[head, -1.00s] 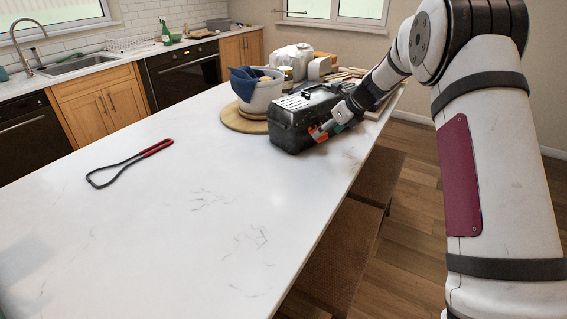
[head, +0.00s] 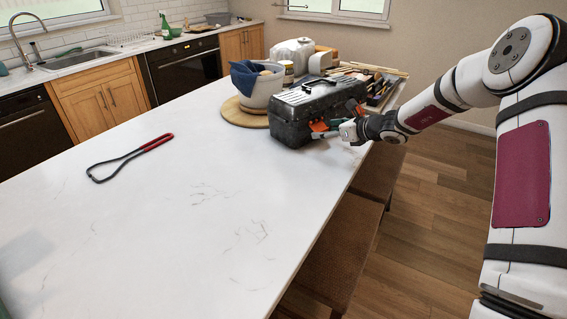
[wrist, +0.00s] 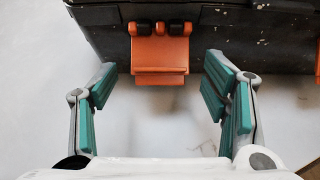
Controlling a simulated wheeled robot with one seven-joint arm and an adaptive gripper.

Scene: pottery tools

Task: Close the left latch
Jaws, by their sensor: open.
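A black toolbox (head: 290,128) with orange latches stands on the white table, its lid down. The left latch (wrist: 160,55) juts out from the toolbox's front in the wrist view, over the white tabletop; it also shows in the head view (head: 318,127). My gripper (wrist: 162,82) is open at the front of the toolbox. Its teal-padded fingers stand on either side of the left latch, with a gap on both sides. A second orange latch (wrist: 317,62) is cut off at the right edge of the wrist view.
A round wooden board (head: 233,116) with a white pot (head: 262,92) and blue cloth is left of the toolbox. A tray of tools (head: 381,90) lies behind it. A red-handled loop tool (head: 130,157) lies far left. The front tabletop is clear; a bench (head: 345,240) is beside it.

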